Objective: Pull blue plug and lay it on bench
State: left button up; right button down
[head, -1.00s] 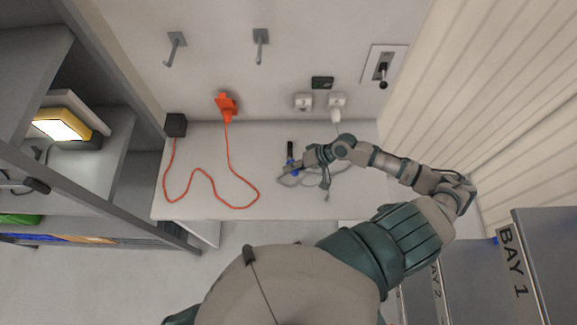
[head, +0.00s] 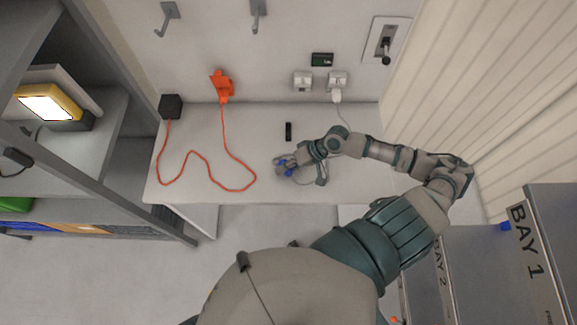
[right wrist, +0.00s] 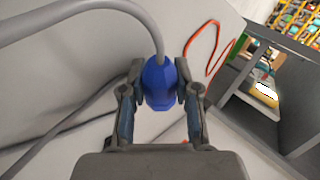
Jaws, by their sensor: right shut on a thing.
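The blue plug (right wrist: 160,84) sits between the two fingers of my right gripper (right wrist: 158,88) in the right wrist view. The fingers are shut on its sides, and a grey cable (right wrist: 135,10) runs from its end. In the head view my right gripper (head: 284,168) is over the front part of the pale bench (head: 215,122), with bits of blue showing at the fingers. I cannot tell whether the plug touches the bench. My left gripper is not in view.
A small black block (head: 288,131) lies on the bench behind the gripper. A white plug (head: 336,95) is in a wall socket. A shelf (head: 95,160) stands left.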

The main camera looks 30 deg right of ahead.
jog(key=shift+a+f, duration=0.1)
jog(key=shift+a, duration=0.25)
jog(key=c, duration=1.2)
grip_release()
jog(key=shift+c, duration=0.2)
jog(key=o, duration=0.4)
jog(key=shift+d, duration=0.4)
jog(key=shift+o, duration=0.4)
jog(key=shift+d, duration=0.35)
jog(key=shift+f, duration=0.1)
jog(key=shift+a, duration=0.35)
jog(key=o, duration=0.4)
jog(key=shift+a, duration=0.1)
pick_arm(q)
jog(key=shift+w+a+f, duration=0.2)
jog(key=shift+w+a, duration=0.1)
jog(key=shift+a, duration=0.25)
pick_arm(e)
jog(key=shift+o, duration=0.6)
